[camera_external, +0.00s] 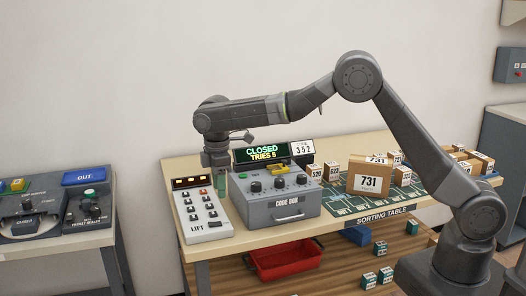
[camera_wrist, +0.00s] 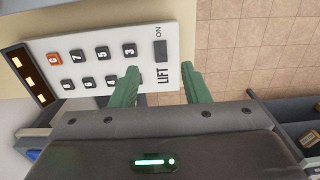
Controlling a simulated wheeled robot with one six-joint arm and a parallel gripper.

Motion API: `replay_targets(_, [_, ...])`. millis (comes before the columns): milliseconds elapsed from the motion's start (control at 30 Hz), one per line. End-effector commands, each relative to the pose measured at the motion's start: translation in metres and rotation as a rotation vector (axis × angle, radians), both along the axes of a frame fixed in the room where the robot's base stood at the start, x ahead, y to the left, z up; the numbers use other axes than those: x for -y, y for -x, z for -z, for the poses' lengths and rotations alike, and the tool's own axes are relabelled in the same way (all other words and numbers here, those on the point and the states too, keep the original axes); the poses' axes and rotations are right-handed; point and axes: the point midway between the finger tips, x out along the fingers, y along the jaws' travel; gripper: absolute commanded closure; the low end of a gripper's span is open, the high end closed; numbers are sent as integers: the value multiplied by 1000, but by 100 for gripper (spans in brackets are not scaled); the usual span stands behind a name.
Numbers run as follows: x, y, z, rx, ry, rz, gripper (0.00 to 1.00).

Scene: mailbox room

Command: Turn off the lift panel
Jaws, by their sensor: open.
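The lift panel (camera_external: 203,227) is a white keypad marked LIFT at the left end of the sorting table. It has a dark display with amber marks, dark number buttons and one orange button. In the wrist view the panel (camera_wrist: 145,38) shows its dark rocker switch (camera_wrist: 160,50), with ON printed beside it. My gripper (camera_external: 219,186) is over the panel's right side near the code box. In the wrist view my gripper (camera_wrist: 163,80) is open, with green fingers apart and nothing between them. The fingers are near the LIFT label and the switch; I cannot tell their height above it.
The grey code box (camera_external: 283,208) with knobs stands right of the panel, under a screen reading CLOSED TRIES 5 (camera_external: 262,153). Boxes (camera_external: 369,178) stand farther right on the sorting table. A red bin (camera_external: 287,260) is below. Another control desk (camera_external: 60,215) is at left.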

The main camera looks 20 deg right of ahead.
Motion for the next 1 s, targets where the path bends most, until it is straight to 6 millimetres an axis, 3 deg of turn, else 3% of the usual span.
replay_targets(300, [1,1,66,-2,3,1,58])
replay_targets(500, [0,0,92,-1,2,1,58])
replay_targets(900, [0,0,100,0,0,1,58])
replay_targets(1000, [0,0,100,0,0,1,76])
